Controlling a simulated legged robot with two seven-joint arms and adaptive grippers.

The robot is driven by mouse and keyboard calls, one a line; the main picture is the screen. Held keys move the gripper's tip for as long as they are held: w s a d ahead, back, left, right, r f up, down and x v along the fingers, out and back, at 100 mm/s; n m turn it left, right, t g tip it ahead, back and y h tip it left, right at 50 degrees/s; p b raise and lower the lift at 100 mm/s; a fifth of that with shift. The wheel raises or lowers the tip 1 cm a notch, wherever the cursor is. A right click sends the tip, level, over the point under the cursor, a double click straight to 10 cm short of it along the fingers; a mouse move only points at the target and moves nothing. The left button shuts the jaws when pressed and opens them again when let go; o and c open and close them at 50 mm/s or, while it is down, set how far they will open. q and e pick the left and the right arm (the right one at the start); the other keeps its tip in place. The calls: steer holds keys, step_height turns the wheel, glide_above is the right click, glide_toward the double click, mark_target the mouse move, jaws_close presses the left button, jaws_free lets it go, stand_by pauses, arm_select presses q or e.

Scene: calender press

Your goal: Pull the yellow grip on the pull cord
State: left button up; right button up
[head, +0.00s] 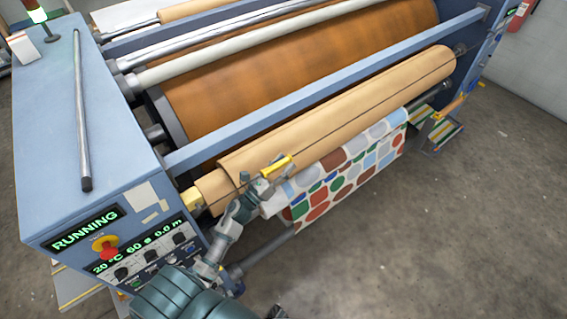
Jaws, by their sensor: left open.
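The yellow grip (277,167) sits on the thin dark pull cord (362,112), which runs slantwise along the front of the machine, before the tan paper roll. My left arm comes up from the bottom of the head view. My left gripper (268,176) is open at the yellow grip, its fingers close beside the grip's lower left part. I cannot tell whether they touch it or reach around it. The right gripper is not in view.
The blue calender press has a control panel (150,245) reading RUNNING, with a red stop button (107,249). The tan roll (340,115) and dotted fabric (350,172) lie close to my gripper. A blue crossbar (325,88) runs behind them. The floor at right is clear.

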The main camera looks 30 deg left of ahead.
arm_select(q)
steer(key=shift+a+r, duration=0.1)
steer(key=shift+r, duration=0.1)
steer(key=shift+w+a+f, duration=0.1)
steer(key=shift+a+f, duration=0.15)
steer(key=shift+a, duration=0.6)
steer(key=shift+c, duration=1.1)
steer(key=shift+a+f, duration=0.15)
steer(key=shift+a, duration=0.2)
steer(key=c, duration=0.4)
steer(key=shift+a, duration=0.1)
jaws_close()
steer(key=shift+d, duration=0.5)
steer(key=d, duration=0.1)
steer(key=s+d, duration=0.1)
steer(key=d, duration=0.1)
steer(key=shift+s+d, duration=0.35)
steer(key=shift+d, duration=0.05)
steer(key=shift+o, duration=0.9)
jaws_free()
steer(key=shift+d, duration=0.1)
steer(key=o, duration=0.4)
steer(key=shift+s+d, duration=0.1)
steer(key=shift+o, duration=0.2)
steer(key=shift+d, duration=0.1)
steer(key=v, duration=1.2)
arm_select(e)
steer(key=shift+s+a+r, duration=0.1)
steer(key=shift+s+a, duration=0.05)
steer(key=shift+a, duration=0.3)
